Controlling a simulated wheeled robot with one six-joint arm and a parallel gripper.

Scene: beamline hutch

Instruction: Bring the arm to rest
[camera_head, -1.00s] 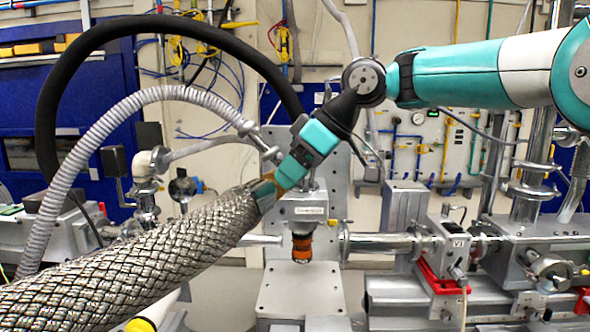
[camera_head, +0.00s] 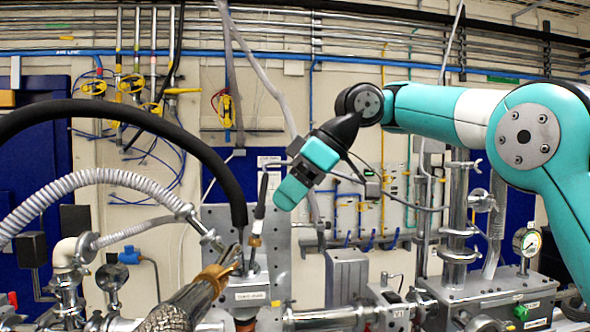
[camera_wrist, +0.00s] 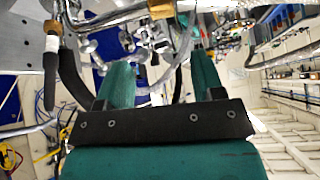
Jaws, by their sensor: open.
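My gripper (camera_head: 288,195) is teal and hangs from the dark wrist at the end of the teal and white arm, tilted down to the left in the head view. It is in the air in front of the back wall, above the beamline pipes. In the wrist view its two teal fingers stand apart, with nothing held between the fingertips (camera_wrist: 161,68). The arm is bent, with its forearm roughly level across the upper right of the head view.
A braided metal hose (camera_head: 170,318) with a brass-coloured end is at the lower front. A black hose (camera_head: 130,115) and a white corrugated hose (camera_head: 85,180) arch at left. A pressure gauge (camera_head: 527,242) stands at right. Pipes run along the upper wall (camera_head: 400,40).

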